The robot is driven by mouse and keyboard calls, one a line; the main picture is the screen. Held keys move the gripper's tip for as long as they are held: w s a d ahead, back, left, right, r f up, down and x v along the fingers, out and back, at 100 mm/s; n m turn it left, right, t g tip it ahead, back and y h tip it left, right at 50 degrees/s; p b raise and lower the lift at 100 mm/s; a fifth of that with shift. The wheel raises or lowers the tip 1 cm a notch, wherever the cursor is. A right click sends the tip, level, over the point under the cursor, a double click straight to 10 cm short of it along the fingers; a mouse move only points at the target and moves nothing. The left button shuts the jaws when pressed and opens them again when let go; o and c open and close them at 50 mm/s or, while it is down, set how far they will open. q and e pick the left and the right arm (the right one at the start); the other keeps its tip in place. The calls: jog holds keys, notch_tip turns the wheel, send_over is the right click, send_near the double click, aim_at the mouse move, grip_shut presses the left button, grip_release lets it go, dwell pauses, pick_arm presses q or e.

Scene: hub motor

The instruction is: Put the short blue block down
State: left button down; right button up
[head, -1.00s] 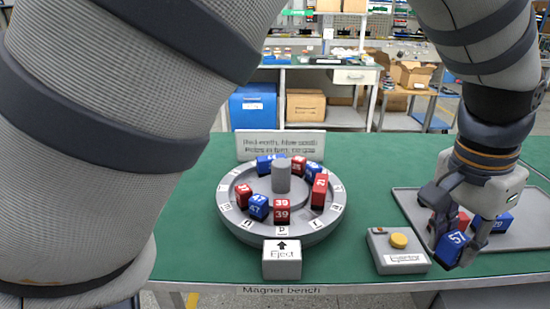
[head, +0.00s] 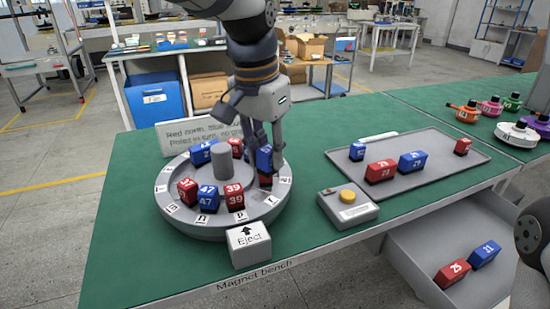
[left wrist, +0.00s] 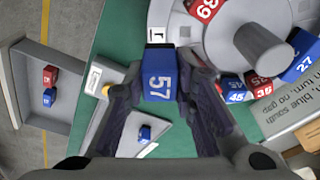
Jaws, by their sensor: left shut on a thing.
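My left gripper (head: 264,148) is shut on a blue block marked 57 (head: 264,158). In the left wrist view the block (left wrist: 159,76) sits between the two fingers (left wrist: 160,88), number facing the camera. It is at the right part of the grey round wheel (head: 170,216), beside a red block (head: 265,181). I cannot tell whether it touches the wheel. Other blocks stand on the wheel's ring around a grey post (head: 221,160), among them blue 47 (head: 208,198) and red 39 (head: 235,196). My right gripper is not in view.
An Eject block (head: 249,246) stands at the wheel's front. A box with a yellow button (head: 347,196) and a grey tray (head: 440,172) with several blocks are to the right. A sign (head: 176,137) stands behind the wheel. An open drawer (head: 430,284) holds two blocks.

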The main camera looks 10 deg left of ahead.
pick_arm(q)
jog(key=a+f, duration=0.1)
jog(key=w+a+f, duration=0.1)
jog(key=f, duration=0.1)
jog(key=w+a+f, duration=0.1)
jog(key=f, duration=0.1)
jog(key=shift+w+f, duration=0.1)
jog(key=shift+a+f, duration=0.15)
jog(key=shift+f, duration=1.45)
jog(key=shift+f, duration=0.15)
jog(key=c, duration=1.3)
grip_release()
jog(key=shift+f, duration=0.1)
jog(key=r, duration=0.4)
jog(key=s+r, duration=0.1)
jog(key=r, duration=0.7)
jog(key=shift+s+a+r, duration=0.15)
jog(key=shift+s+a, duration=0.1)
jog(key=shift+a, duration=0.15)
